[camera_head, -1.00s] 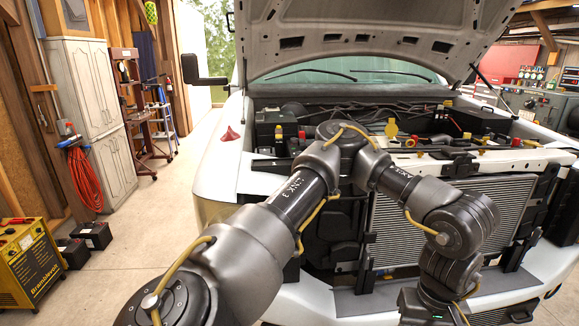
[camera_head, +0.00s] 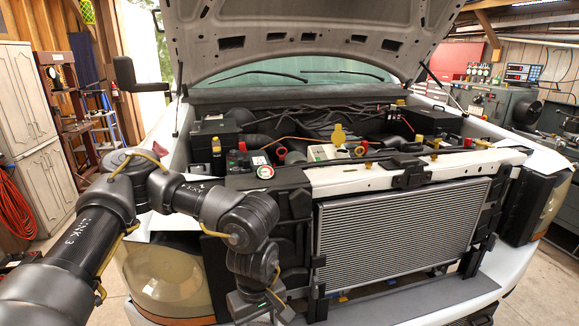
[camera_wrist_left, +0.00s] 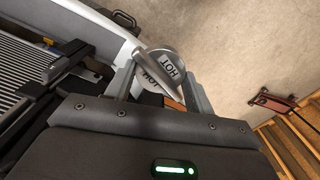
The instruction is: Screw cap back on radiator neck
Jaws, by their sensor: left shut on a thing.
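A grey metal cap (camera_wrist_left: 168,69) marked "HOT" sits between the fingers of my left gripper (camera_wrist_left: 160,82) in the left wrist view. The marking shows twice, on two tilted faces. The gripper is shut on the cap, which is held above the floor near the truck's front. In the head view my left forearm hangs down in front of the headlight, and the fingers and cap are out of sight below. The radiator (camera_head: 400,232) is at the truck's front. I cannot pick out its neck for certain. My right gripper is not in view.
The hood (camera_head: 300,35) is raised over the open engine bay. A pale crossbar (camera_head: 365,178) runs above the radiator. A yellow-capped part (camera_head: 338,135) stands in the bay. Tall cabinets (camera_head: 25,130) stand at left. Concrete floor is clear beside the truck.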

